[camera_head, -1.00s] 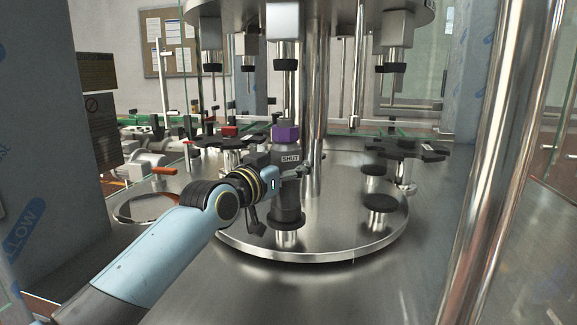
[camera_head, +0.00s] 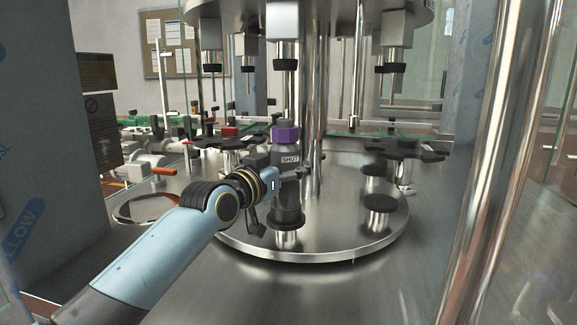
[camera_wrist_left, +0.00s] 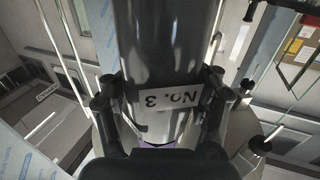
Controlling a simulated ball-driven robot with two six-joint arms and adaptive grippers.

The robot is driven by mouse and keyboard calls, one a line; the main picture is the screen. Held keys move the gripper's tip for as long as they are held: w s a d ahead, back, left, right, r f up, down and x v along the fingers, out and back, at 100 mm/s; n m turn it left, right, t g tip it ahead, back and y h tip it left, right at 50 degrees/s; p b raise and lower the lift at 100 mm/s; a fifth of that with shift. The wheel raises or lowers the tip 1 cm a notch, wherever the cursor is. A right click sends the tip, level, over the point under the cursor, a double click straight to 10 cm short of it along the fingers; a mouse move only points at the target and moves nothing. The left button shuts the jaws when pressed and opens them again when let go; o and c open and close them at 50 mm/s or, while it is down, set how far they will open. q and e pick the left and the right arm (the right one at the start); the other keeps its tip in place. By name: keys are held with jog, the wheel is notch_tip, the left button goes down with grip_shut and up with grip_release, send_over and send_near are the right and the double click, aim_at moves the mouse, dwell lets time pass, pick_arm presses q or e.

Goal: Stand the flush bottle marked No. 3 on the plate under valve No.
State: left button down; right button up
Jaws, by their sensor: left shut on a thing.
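The dark grey bottle (camera_head: 289,214) stands upright at the front of the round steel turntable (camera_head: 339,248), with a purple collar and a label reading SHUT above my fingers. In the left wrist view a white label reading No. 3 (camera_wrist_left: 166,100) shows upside down on the dark cylinder between the fingers. My left gripper (camera_head: 286,177) is shut around the bottle's body from the left. The bottle is under a hanging valve (camera_head: 286,65) with a black end. Its base is over a small shiny pedestal; I cannot tell whether they touch. My right gripper is not in view.
Several other valves hang around the steel column, one at the right (camera_head: 391,67). Two round black plates (camera_head: 379,202) stand empty at the right of the turntable. A black star wheel (camera_head: 406,149) is behind them. A shiny post (camera_head: 485,170) rises at the right.

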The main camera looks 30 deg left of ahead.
pick_arm(q)
jog(key=shift+f, duration=0.1)
jog(key=shift+c, duration=0.7)
grip_release()
jog(key=shift+f, duration=0.15)
jog(key=shift+s, duration=0.2)
jog(key=s+a, duration=0.1)
jog(key=s, duration=1)
jog(key=shift+s, duration=0.3)
